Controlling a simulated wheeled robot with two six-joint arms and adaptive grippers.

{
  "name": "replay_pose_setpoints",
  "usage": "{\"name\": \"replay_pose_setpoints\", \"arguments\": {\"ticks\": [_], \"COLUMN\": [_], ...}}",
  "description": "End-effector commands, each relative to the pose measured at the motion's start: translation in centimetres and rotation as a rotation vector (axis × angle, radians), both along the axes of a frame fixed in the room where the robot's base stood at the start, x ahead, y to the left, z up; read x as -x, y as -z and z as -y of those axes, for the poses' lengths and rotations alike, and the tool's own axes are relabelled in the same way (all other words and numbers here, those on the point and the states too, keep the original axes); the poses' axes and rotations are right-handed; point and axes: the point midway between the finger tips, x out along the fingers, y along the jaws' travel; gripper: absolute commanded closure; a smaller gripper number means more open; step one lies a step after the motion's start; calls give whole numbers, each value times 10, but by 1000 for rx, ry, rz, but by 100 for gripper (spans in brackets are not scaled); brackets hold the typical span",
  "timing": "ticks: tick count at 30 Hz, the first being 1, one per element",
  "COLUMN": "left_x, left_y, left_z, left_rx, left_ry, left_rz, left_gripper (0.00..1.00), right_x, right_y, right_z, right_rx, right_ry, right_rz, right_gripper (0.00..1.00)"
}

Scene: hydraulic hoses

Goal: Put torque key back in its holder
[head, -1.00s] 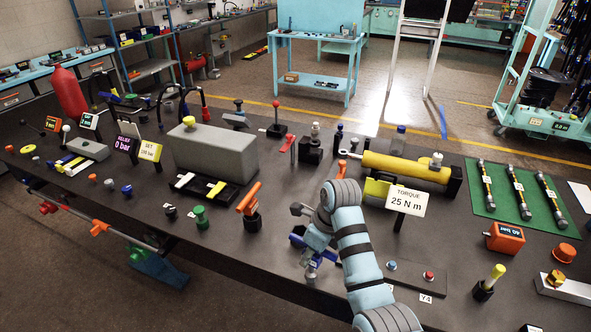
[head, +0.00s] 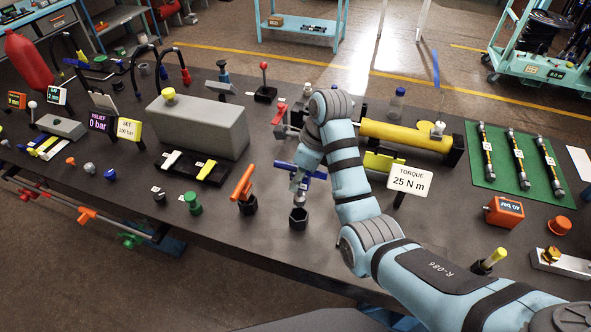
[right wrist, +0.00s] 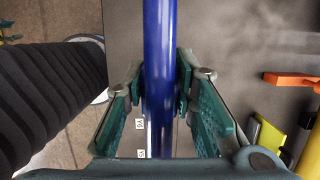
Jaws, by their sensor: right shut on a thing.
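The torque key has a blue handle bar (head: 314,173) and a grey shaft pointing down. My right gripper (head: 301,180) is shut on the blue bar. In the right wrist view the blue bar (right wrist: 160,75) runs between the teal finger pads of my right gripper (right wrist: 160,100). A black cup-shaped holder (head: 299,219) stands on the bench directly under the shaft. The shaft's lower end is at or just above the holder's mouth; I cannot tell whether it is inside. The mouth looks open at the front. My left gripper is out of view.
An orange-handled key (head: 243,181) stands in a black holder to the left. A torque sign reading 25 N m (head: 409,179) stands to the right, near a yellow cylinder (head: 400,138). A grey block (head: 200,125) is further left. The bench front near the holder is clear.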

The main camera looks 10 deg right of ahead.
Motion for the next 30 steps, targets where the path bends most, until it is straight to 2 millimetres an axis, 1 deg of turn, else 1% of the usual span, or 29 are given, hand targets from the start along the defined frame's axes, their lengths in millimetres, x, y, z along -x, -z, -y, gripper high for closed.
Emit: {"name": "replay_pose_setpoints", "arguments": {"ticks": [4, 7, 10, 12, 15, 17, 20, 25, 30], "left_x": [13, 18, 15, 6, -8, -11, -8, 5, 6], "left_y": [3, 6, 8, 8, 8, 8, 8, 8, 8], "left_z": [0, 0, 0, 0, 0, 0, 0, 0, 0], "left_rx": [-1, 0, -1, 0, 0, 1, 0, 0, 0], "left_ry": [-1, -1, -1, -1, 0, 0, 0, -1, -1], "left_rz": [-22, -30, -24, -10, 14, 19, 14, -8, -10], "left_gripper": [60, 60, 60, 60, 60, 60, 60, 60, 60], "right_x": [-7, -9, -10, -10, -10, -10, -10, -10, -10], "right_y": [19, 33, 45, 50, 54, 55, 55, 55, 55], "right_z": [-1, -1, -1, -2, -2, -2, -2, -2, -2], "right_rx": [1, 1, 0, 0, 0, 0, 0, 0, 0], "right_ry": [0, -3, -3, -3, -3, -3, -4, -4, -3], "right_rz": [-6, -8, -9, -8, -6, -6, -6, -6, -5], "right_gripper": [100, 100, 100, 100, 100, 100, 100, 100, 100]}}
